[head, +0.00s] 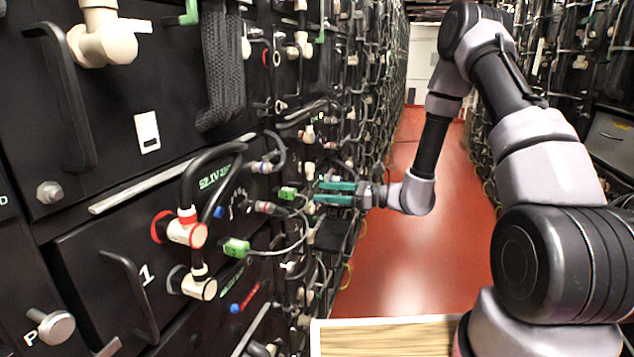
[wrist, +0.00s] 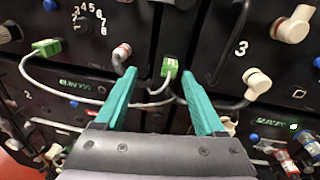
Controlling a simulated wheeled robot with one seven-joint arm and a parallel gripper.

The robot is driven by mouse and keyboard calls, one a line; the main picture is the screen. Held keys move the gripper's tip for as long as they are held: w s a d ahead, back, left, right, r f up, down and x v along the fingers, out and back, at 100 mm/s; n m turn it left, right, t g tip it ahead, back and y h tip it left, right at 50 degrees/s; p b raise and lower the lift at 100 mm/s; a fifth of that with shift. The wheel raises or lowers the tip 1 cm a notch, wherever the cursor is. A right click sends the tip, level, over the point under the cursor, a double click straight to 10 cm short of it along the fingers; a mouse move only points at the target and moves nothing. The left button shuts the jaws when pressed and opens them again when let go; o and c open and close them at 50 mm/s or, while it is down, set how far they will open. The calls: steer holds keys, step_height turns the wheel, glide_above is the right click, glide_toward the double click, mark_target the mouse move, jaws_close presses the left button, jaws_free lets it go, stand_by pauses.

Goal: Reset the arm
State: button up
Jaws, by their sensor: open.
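My gripper (head: 325,193) is stretched out to the left, close to the front of the battery racks in the head view. Its two green fingers are apart with nothing between them. In the wrist view my gripper (wrist: 178,90) points at a rack front, and a green connector (wrist: 169,68) on a white cable shows just beyond the fingertips. I cannot tell whether the fingers touch anything. My arm (head: 430,150) reaches across the aisle from the right.
Battery modules (head: 120,230) with black cables, cream plugs and handles line the left. Another green connector (head: 236,247) hangs near the rack front. The red aisle floor (head: 385,265) is clear. More racks (head: 580,70) stand on the right. A wooden surface (head: 390,338) shows at the bottom.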

steer(key=s+d+r+n+g+h, duration=0.3)
steer(key=s+r+n+g+h, duration=0.25)
steer(key=s+r+n, duration=0.6)
steer(key=s+d+r+n+t+h, duration=0.4)
steer(key=s+d+r+t+h, duration=0.4)
steer(key=s+d+r, duration=0.3)
steer(key=d+r+h, duration=0.1)
steer(key=d+r, duration=0.3)
steer(key=d, duration=0.2)
steer(key=shift+s+r+h, duration=0.3)
steer(key=shift+r+h, duration=0.05)
